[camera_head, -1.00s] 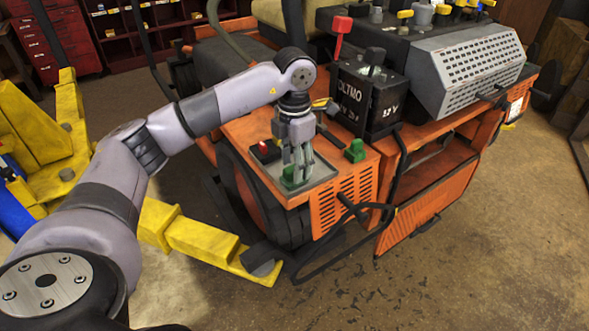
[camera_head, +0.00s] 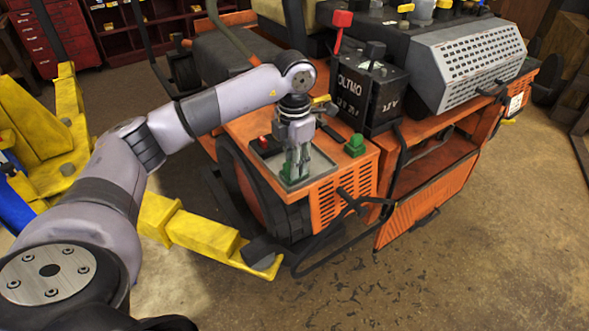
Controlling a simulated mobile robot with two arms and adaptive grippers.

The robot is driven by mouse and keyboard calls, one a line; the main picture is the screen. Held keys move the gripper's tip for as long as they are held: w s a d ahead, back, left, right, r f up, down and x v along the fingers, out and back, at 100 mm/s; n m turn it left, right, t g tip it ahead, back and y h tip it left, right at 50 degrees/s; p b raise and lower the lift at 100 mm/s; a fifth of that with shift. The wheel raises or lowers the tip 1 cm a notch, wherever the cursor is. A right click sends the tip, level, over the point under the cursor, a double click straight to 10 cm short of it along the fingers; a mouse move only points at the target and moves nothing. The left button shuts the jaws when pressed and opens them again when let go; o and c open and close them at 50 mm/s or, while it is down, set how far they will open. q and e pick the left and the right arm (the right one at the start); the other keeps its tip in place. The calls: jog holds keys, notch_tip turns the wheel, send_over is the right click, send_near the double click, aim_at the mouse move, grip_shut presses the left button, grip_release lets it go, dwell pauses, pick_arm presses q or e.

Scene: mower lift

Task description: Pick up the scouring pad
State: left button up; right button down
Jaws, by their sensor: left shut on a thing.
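My left gripper (camera_head: 297,166) reaches down over a grey tray (camera_head: 318,163) on the front corner of the orange mower. Its fingers are shut on a small green thing (camera_head: 288,171), which looks like the scouring pad. The fingers partly hide it, and I cannot tell whether it still touches the tray. My right gripper is not in view.
A second green object (camera_head: 355,145) stands right of the tray, and a red-and-black item (camera_head: 264,144) lies at its back left. A black battery (camera_head: 366,94) stands behind. Yellow lift arms (camera_head: 205,236) flank the mower. The floor at right is open.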

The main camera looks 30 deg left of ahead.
pick_arm(q)
grip_shut()
jog(key=shift+r, duration=0.1)
jog(key=shift+r, duration=0.6)
notch_tip(320, 180, up, 6)
jog(key=shift+w+f+b, duration=0.1)
jog(key=shift+f+b, duration=0.05)
jog(key=shift+b, duration=0.85)
notch_tip(320, 180, up, 13)
jog(key=p, duration=0.2)
